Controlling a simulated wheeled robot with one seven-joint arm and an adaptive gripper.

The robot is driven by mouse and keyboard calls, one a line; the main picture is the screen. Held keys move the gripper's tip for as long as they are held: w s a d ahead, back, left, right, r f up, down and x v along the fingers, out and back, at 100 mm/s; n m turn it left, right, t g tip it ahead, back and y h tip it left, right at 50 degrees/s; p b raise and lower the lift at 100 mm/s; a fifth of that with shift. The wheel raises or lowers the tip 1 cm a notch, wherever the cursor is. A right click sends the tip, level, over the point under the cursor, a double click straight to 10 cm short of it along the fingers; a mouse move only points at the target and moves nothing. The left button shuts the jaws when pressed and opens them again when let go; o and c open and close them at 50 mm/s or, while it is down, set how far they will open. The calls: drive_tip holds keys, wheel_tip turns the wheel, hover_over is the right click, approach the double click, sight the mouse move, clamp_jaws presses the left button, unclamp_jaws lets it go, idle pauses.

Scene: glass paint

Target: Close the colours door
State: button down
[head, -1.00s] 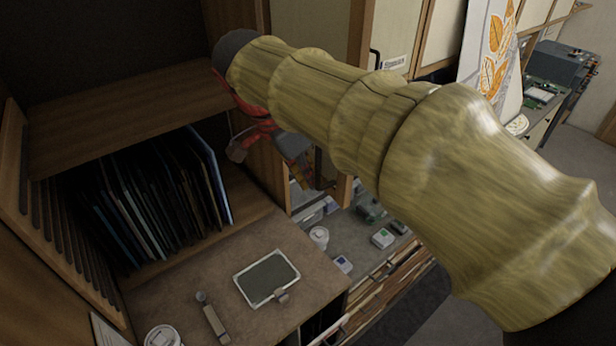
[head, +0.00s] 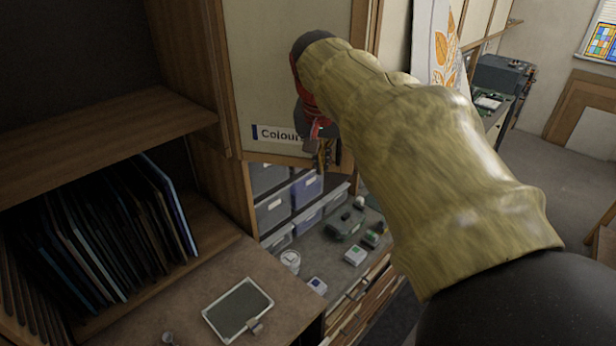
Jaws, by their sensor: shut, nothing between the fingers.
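The colours door (head: 290,60) is a cream panel in a wooden frame, in the upper middle of the head view. Its white label (head: 278,134) reads "Colour", with the end hidden behind my gripper. I cannot tell whether the door is flush with its frame, and no handle shows on it. My gripper (head: 324,162) is shut and empty, pointing down in front of the door's lower right part. Whether it touches the door is not clear. My sleeved arm covers the area to the right.
Below the door, an open bay holds grey-purple drawers (head: 273,211) and small boxes. At left, a wooden shelf unit (head: 105,130) holds several dark upright panels. A framed tablet-like object (head: 237,308) lies on the counter. Open floor (head: 560,190) shows at right.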

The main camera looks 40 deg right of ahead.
drive_tip(key=w+d+n+t+y+p, duration=0.1)
drive_tip(key=w+d+n+p, duration=0.3)
drive_tip(key=w, duration=0.6)
drive_tip(key=w+d+n+t+y+p, duration=0.1)
drive_tip(key=w+d+n+p, duration=0.3)
drive_tip(key=w+d, duration=0.5)
drive_tip(key=shift+w+d+n+y, duration=0.25)
drive_tip(key=shift+w+n+y, duration=0.25)
drive_tip(key=shift+n, duration=0.7)
drive_tip(key=shift+s+a, duration=0.1)
drive_tip(key=shift+s, duration=0.05)
